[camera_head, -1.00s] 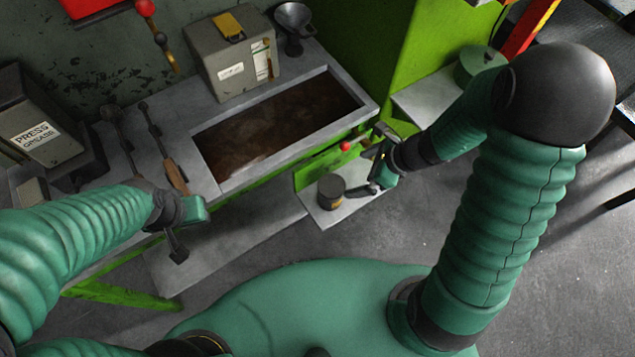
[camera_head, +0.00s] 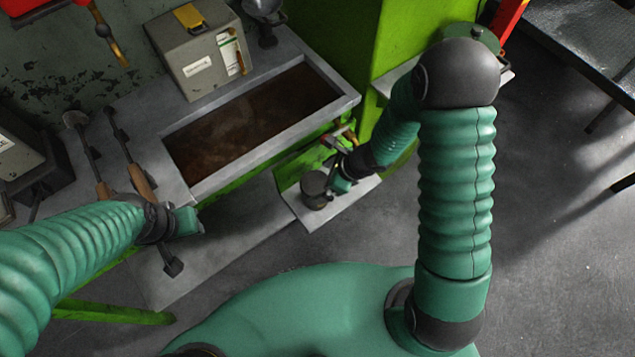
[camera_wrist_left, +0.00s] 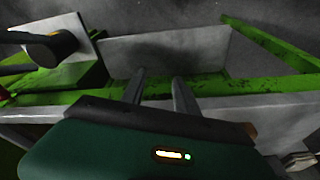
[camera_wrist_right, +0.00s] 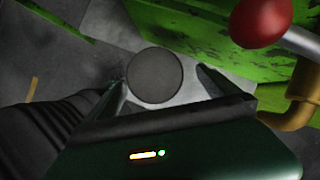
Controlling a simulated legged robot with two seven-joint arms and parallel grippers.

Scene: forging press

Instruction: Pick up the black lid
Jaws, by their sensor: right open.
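A dark round tin with a black lid (camera_head: 314,183) stands upright on the small grey shelf (camera_head: 335,207) below the bench. In the right wrist view the lid (camera_wrist_right: 155,75) is a dark disc between the fingers of my right gripper (camera_wrist_right: 162,76). That gripper is open, with one finger close on each side; I cannot tell whether either touches. The tin also shows at the left edge of the left wrist view (camera_wrist_left: 50,46). My left gripper (camera_wrist_left: 160,82) is open and empty, at the bench's left front.
A red ball-topped lever (camera_wrist_right: 262,20) stands close beside my right gripper. The bench has a sunken brown tray (camera_head: 250,125), a grey box (camera_head: 200,60) behind it and long-handled tools (camera_head: 130,155) at left.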

